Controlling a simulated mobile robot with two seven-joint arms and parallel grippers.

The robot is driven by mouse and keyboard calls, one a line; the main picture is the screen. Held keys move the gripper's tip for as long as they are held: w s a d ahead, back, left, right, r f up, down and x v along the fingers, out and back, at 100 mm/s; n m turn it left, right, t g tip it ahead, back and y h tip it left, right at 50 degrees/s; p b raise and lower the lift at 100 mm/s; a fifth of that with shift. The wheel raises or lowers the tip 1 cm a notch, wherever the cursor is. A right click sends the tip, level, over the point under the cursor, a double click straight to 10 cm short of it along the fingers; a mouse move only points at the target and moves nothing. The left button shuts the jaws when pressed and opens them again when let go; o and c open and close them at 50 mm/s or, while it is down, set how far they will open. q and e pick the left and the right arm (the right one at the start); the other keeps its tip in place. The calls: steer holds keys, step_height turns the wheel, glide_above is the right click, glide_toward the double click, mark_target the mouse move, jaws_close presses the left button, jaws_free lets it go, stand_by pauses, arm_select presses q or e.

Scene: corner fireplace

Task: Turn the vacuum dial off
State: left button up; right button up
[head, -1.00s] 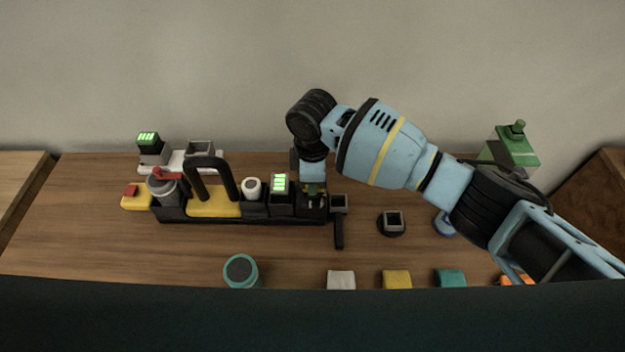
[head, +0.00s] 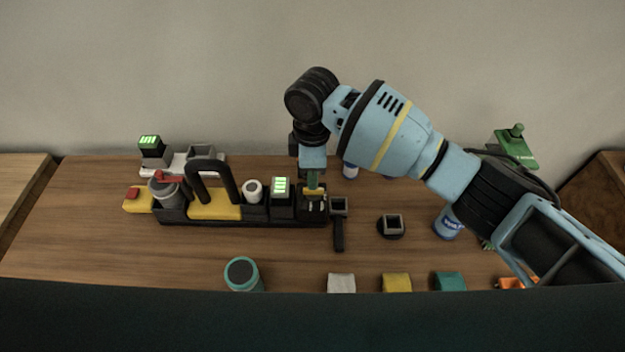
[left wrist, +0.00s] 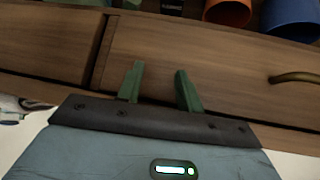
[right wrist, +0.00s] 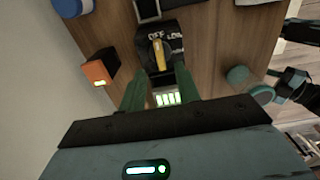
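The vacuum dial is a yellow bar knob (right wrist: 161,54) on a black block with OFF and LOW labels, in the right wrist view. The knob's far end lies close to the OFF label; its exact setting is hard to tell. In the head view the dial block (head: 314,207) is at the right end of the black station. My right gripper (right wrist: 160,88) is open and empty, its fingers pointing toward the dial with a gap showing. In the head view its fingertips (head: 313,185) are just above the dial. My left gripper (left wrist: 160,85) is open and empty before a wooden drawer front.
The black station holds a yellow-based black handle (head: 213,185), a white knob (head: 253,189) and a box with a green display (head: 281,190). A teal can (head: 243,275) stands at the front. A blue-white can (head: 448,223) is at right.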

steer(key=shift+r, duration=1.45)
steer(key=shift+s, duration=0.1)
